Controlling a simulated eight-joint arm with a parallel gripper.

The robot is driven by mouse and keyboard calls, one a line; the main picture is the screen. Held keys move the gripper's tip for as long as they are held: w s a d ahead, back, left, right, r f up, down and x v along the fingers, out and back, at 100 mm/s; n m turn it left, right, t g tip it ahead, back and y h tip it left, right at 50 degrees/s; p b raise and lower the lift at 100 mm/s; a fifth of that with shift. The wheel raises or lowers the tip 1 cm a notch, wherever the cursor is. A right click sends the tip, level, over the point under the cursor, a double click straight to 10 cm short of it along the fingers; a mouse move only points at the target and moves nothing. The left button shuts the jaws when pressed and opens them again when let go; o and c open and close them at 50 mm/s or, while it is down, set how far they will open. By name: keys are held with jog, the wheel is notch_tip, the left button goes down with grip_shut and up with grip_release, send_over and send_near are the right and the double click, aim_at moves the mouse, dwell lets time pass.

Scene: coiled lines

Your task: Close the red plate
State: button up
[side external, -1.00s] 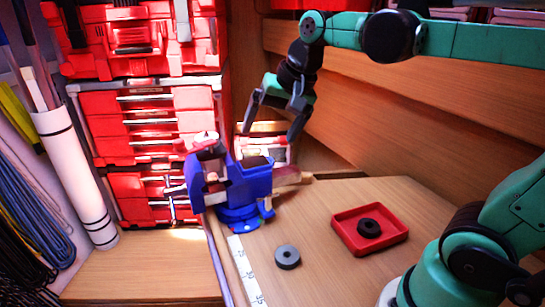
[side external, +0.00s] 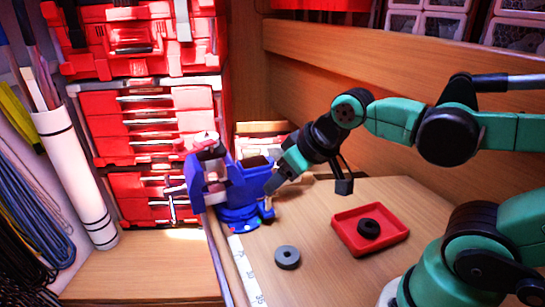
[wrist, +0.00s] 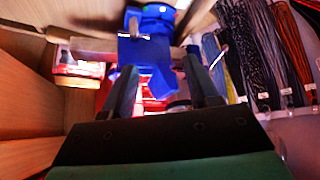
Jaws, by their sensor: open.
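A shallow red square tray (side external: 370,229), the one plate-like red thing on the table, lies flat with a black ring (side external: 369,228) in it. A grey ring (side external: 287,257) lies on the wood to its left. A blue vise (side external: 238,185) stands left of the tray at the bench edge. My gripper (side external: 307,187) is open above the table, fingers spread and pointing down, just right of the vise and left of and behind the tray. In the wrist view my gripper (wrist: 162,72) shows nothing held, with the vise (wrist: 146,50) ahead. I cannot make out the tray there.
Red drawer cases (side external: 150,120) stand behind at the left. A white roll (side external: 75,175) and hanging cables (side external: 35,215) are further left. A wooden wall (side external: 420,95) bounds the back right. The tabletop front is clear around the grey ring.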

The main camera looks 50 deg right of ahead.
jog(key=w+a+r+n+g+y, duration=0.1)
jog(key=w+a+r+n, duration=0.2)
jog(key=w+r, duration=0.35)
notch_tip(320, 180, up, 4)
jog(key=r+n+g+y, duration=0.1)
jog(key=n+g, duration=0.1)
jog(key=n, duration=0.1)
send_over(178, 140)
jog(key=s+d, duration=0.2)
jog(key=shift+s+a+x, duration=0.15)
jog(key=shift+x, duration=1.25)
jog(key=shift+s+a+x, duration=0.1)
jog(key=shift+s+x, duration=0.05)
jog(key=shift+x, duration=1.25)
grip_shut()
